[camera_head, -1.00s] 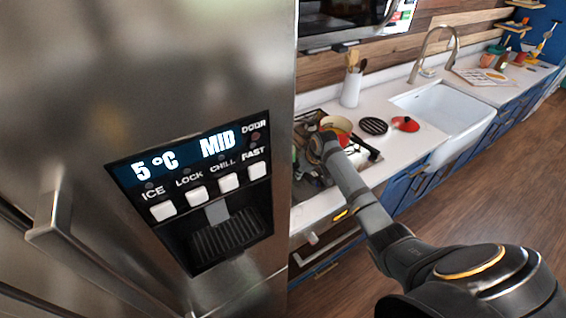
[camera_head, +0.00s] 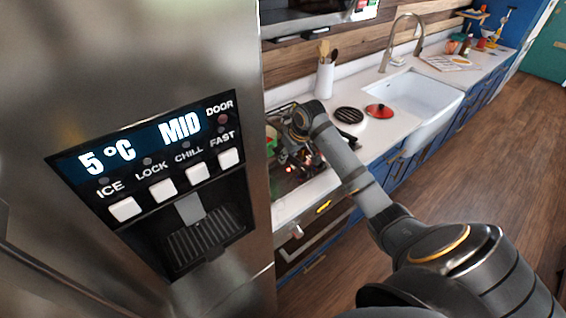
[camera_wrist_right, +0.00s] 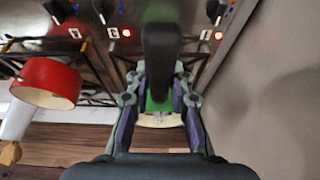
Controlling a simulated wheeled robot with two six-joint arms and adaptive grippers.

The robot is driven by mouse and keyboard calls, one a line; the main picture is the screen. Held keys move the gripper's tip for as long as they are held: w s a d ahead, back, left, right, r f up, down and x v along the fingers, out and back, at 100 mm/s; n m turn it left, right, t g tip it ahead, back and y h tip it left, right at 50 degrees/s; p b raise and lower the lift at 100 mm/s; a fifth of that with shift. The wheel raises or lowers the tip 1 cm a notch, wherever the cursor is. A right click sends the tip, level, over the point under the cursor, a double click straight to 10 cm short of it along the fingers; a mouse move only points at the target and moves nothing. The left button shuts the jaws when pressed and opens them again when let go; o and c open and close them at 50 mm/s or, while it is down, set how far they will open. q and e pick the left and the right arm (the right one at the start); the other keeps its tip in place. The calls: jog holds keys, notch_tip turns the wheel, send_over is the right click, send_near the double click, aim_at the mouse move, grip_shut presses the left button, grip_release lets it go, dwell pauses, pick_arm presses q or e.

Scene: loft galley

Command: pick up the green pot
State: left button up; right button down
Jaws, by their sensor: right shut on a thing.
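In the right wrist view the green pot (camera_wrist_right: 159,101) shows as green patches behind a dark handle, which points toward the camera. My right gripper (camera_wrist_right: 160,105) has its fingers on both sides of this handle and is shut on the pot. In the head view a small bit of green (camera_head: 271,132) shows between the fridge edge and my right wrist; the wrist and the fridge hide the rest. Where the pot's base stands, I cannot tell. My left gripper is not in view.
A red pot (camera_wrist_right: 47,82) is at left in the wrist view, near stove grates and knobs. The fridge (camera_head: 130,60) fills the head view's left. A black trivet (camera_head: 349,114), red lid (camera_head: 379,111), utensil holder (camera_head: 325,78) and sink (camera_head: 425,92) lie along the counter.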

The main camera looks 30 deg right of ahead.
aim_at(301, 163)
jog(key=s+r+b, duration=0.1)
jog(key=s, duration=0.1)
jog(key=s+r, duration=0.1)
jog(key=s, duration=0.1)
jog(key=s+r+b, duration=0.1)
jog(key=s+r, duration=0.1)
jog(key=shift+s+d+b, duration=0.2)
jog(key=shift+b, duration=0.1)
jog(key=shift+s+d+r+b, duration=0.15)
jog(key=shift+s+r+b, duration=0.2)
jog(key=shift+s, duration=0.25)
jog(key=shift+s+r+b, duration=0.2)
jog(key=shift+s+b, duration=0.2)
jog(key=shift+s, duration=0.2)
jog(key=s+r+b, duration=0.1)
jog(key=s+b, duration=0.1)
jog(key=b, duration=0.8)
jog(key=shift+s+r, duration=0.1)
